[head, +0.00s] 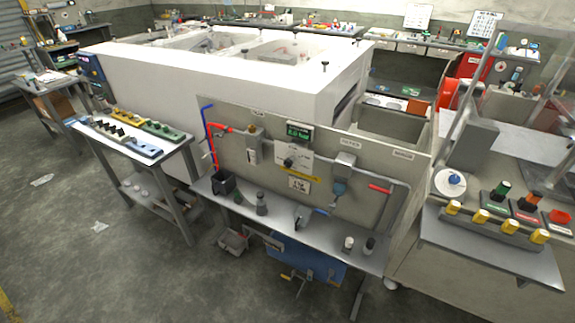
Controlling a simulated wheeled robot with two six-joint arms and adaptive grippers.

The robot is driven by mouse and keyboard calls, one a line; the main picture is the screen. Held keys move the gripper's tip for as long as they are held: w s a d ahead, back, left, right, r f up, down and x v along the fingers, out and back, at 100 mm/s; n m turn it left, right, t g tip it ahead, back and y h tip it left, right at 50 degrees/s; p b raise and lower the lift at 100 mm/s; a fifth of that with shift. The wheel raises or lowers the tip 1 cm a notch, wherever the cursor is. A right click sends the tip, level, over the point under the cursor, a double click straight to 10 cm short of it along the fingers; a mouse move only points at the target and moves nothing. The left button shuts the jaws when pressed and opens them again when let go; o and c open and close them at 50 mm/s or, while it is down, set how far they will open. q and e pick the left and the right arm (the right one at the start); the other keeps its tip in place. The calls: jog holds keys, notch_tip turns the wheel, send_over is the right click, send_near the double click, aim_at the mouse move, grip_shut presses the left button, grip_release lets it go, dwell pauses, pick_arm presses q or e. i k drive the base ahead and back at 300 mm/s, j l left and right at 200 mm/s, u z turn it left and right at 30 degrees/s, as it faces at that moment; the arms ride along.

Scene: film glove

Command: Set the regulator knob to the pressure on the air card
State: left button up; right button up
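The regulator panel (235,140) stands upright behind a narrow metal bench. A dark round knob (289,163), seemingly the regulator knob, sits on a white plate (306,157) in the panel's middle. Above it a small display (299,132) shows green digits, seemingly 0.0 bar. Neither of my grippers shows in the head view, so nothing of mine touches the knob.
The bench (270,222) holds a black bin (223,184) and several small fittings. A red and blue pipe (209,135) runs up the panel's left. A side table (135,140) stands left, a workstation with yellow-topped parts (495,226) right. The floor in front is mostly open.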

aim_at(288, 163)
jog(key=i+j, duration=0.2)
jog(key=j, duration=0.2)
jog(key=i+j, duration=0.15)
jog(key=j, duration=0.3)
jog(key=i+j+u, duration=0.1)
jog(key=j, duration=0.3)
jog(key=i+j, duration=0.3)
jog(key=j+u, duration=0.05)
jog(key=j, duration=0.1)
